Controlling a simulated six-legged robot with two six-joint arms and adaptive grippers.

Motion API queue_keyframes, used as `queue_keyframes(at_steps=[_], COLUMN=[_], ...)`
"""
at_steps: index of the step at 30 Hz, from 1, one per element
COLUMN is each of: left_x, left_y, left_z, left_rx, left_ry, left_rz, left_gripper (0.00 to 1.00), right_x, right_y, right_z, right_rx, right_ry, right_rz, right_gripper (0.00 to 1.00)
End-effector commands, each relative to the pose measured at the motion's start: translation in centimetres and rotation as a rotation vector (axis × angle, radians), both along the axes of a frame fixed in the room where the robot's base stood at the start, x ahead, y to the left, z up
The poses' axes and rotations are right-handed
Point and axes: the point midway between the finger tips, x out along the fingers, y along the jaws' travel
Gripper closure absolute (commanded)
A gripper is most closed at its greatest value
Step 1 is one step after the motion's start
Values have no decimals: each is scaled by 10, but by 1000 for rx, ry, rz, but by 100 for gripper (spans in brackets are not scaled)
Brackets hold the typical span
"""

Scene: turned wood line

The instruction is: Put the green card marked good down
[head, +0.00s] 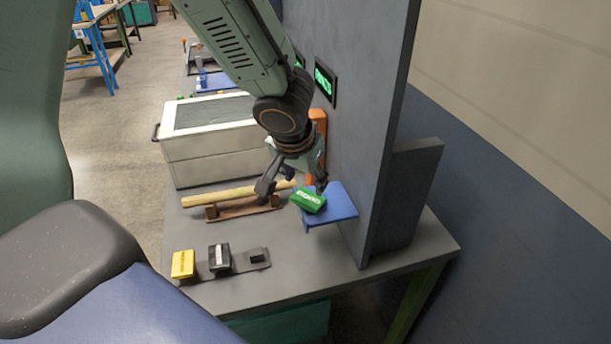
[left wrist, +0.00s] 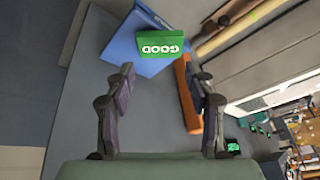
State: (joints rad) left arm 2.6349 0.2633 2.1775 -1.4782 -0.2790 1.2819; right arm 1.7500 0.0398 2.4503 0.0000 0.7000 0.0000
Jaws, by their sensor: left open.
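The green card marked GOOD (head: 308,200) is a thick block that lies slightly tilted on a blue shelf (head: 343,207) beside the upright grey panel. It also shows in the left wrist view (left wrist: 160,47), with its lettering upside down, on the blue surface (left wrist: 122,48). My left gripper (head: 292,188) is open, with its fingers spread above and behind the card. In the left wrist view the open fingers (left wrist: 164,76) are empty, and the card is beyond their tips, apart from them. My right gripper is not in view.
A wooden rod (head: 228,193) rests on a brown cradle. A yellow block (head: 183,264) and a black block (head: 219,257) stand on a dark strip at the table's front. A white case (head: 210,155) stands behind. The grey panel (head: 365,100) bounds the right. An orange post (head: 318,125) stands near the gripper.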

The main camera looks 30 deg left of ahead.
Motion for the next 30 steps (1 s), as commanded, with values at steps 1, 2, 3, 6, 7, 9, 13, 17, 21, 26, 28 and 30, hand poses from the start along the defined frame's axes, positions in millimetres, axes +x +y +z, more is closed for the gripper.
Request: queue_keyframes(at_steps=[1, 2, 3, 6, 7, 9, 13, 17, 21, 26, 28, 30], left_x=[1, 2, 4, 9, 11, 16, 23, 29, 31, 31, 31, 31], left_y=[0, 1, 1, 3, 3, 5, 6, 7, 8, 8, 8, 8], left_z=[-5, -7, -12, -26, -31, -41, -56, -66, -71, -71, -71, -71], left_rx=[-1, -1, -1, -1, -1, 0, 0, 0, -1, -1, -1, -1], left_ry=[2, 2, 2, 3, 4, 3, 2, 1, 1, 0, 1, 1], left_rz=[1, 2, 1, 1, 1, 2, 2, 2, 2, 2, 2, 2], left_gripper=[38, 36, 33, 24, 21, 16, 8, 8, 8, 8, 8, 10], right_x=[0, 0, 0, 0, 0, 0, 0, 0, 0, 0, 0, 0], right_y=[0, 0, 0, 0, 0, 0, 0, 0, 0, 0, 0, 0], right_z=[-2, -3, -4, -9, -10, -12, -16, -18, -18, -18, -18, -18], right_rx=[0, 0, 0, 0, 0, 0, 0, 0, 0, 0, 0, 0], right_ry=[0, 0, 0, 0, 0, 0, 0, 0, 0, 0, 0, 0], right_rz=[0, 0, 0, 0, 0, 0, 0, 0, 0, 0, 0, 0], right_gripper=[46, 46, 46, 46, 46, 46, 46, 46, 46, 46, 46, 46])
